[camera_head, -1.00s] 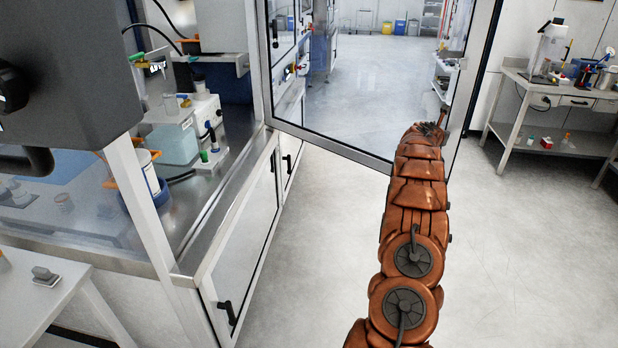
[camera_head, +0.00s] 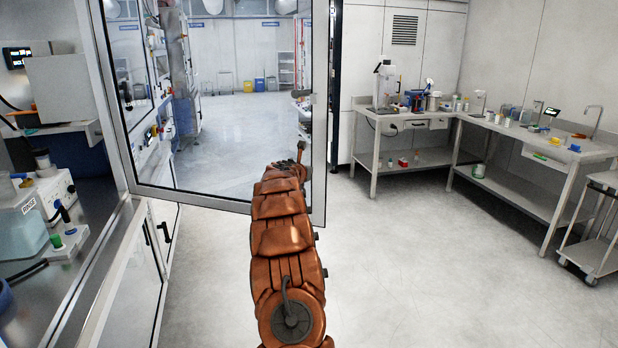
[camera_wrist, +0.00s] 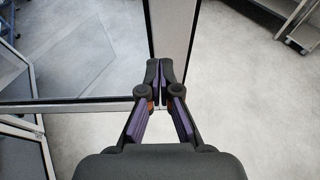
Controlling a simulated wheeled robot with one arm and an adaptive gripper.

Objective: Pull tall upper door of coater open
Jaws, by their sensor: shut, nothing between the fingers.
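The tall upper door (camera_head: 319,120) of the coater is a glass panel in a pale metal frame. It stands swung out into the room, with its hinge side at the coater (camera_head: 75,262) on the left. My gripper shows in the wrist view (camera_wrist: 159,72) with its fingers shut together and nothing between them. The fingertips are at the lower free-side corner of the door frame (camera_wrist: 172,28); I cannot tell whether they touch it. In the head view my arm reaches to the door's lower right part, and the fingers are mostly hidden.
Lower cabinet doors with dark handles (camera_head: 165,232) are below the coater's worktop. A bench (camera_head: 430,161) with lab equipment lines the back right wall. A trolley (camera_head: 590,245) stands at the far right. The floor right of my arm is clear.

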